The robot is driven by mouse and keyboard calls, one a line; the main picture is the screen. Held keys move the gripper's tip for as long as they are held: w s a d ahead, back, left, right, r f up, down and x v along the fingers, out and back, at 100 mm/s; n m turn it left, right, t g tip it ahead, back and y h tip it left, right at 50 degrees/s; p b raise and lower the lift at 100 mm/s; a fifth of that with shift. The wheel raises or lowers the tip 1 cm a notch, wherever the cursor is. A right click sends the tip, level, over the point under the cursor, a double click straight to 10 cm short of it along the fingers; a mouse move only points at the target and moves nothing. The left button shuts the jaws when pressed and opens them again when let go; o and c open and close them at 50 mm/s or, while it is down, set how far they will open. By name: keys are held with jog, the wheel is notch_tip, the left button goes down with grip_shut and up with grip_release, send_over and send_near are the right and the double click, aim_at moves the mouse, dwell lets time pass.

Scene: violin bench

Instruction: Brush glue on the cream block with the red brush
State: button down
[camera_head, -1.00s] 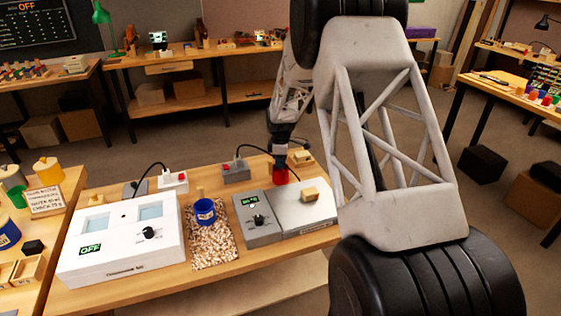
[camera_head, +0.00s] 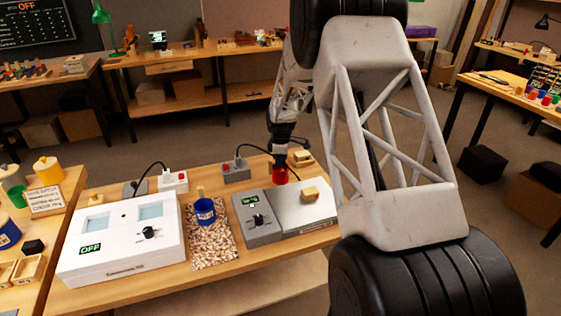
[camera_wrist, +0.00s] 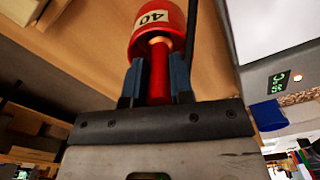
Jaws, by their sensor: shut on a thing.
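My gripper (camera_wrist: 153,85) is shut on the red brush (camera_wrist: 159,72), with its handle between the two dark fingers in the wrist view. A red pot (camera_wrist: 150,17) with a "40" label is just beyond the fingers, and the brush lines up with its mouth. I cannot tell how far the bristles are in it. In the head view the red pot (camera_head: 280,175) is right under my gripper, behind the white plate.
A grey control box (camera_head: 258,218) adjoins the white plate. A blue pot (camera_head: 205,211) stands on a speckled mat (camera_head: 212,250). A large white device (camera_head: 120,250) is at the left. A grey switch box (camera_head: 236,170) with a cable stands behind. My arm hides the bench's right side.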

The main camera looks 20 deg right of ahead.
dwell(0.5)
jog(key=shift+r, duration=3.5)
jog(key=shift+r, duration=0.1)
jog(key=w+a+r+m, duration=0.2)
jog(key=a+r+m, duration=0.6)
jog(key=r+m, duration=0.4)
jog(key=shift+w+r+m, duration=0.15)
jog(key=shift+m, duration=0.65)
